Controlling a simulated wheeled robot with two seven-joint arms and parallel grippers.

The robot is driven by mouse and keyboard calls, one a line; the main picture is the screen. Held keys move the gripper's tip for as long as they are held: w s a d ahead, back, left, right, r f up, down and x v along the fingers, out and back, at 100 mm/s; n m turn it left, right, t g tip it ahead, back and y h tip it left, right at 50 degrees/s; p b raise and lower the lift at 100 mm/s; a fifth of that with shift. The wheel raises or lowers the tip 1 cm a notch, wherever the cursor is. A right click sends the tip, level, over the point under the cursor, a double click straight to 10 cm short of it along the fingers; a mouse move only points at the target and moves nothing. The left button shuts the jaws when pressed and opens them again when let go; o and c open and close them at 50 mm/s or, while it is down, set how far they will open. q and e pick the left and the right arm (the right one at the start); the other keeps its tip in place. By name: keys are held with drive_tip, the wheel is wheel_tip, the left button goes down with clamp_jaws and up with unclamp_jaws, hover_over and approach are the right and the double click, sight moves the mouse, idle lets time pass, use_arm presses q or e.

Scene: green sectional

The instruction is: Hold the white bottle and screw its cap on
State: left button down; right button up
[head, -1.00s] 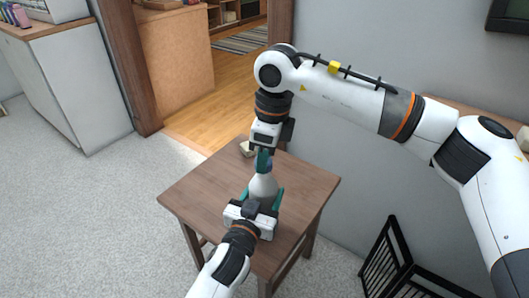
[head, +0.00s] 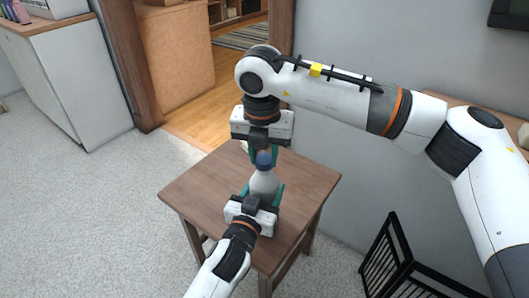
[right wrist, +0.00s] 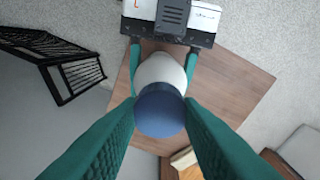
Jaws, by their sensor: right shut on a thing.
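My right gripper (head: 264,152) comes down from above, shut on the cap. In the right wrist view its fingers touch both sides of the cap (right wrist: 160,110). The cap hides the bottle's neck, so I cannot tell how tightly it sits.
A black slatted rack (head: 385,255) stands right of the table by the grey wall. A white cabinet (head: 75,85) is at the far left. Carpet left of the table is clear.

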drive_tip(key=m, duration=0.5)
drive_tip(key=shift+w+a, duration=0.1)
drive_tip(key=m, duration=0.4)
drive_tip(key=shift+m+g+h, duration=0.4)
drive_tip(key=m, duration=0.4)
drive_tip(key=shift+m, duration=0.4)
drive_tip(key=m, duration=0.3)
drive_tip(key=shift+w+g, duration=0.1)
drive_tip(key=shift+g, duration=0.3)
drive_tip(key=o, duration=0.9)
drive_tip(key=shift+o, duration=0.2)
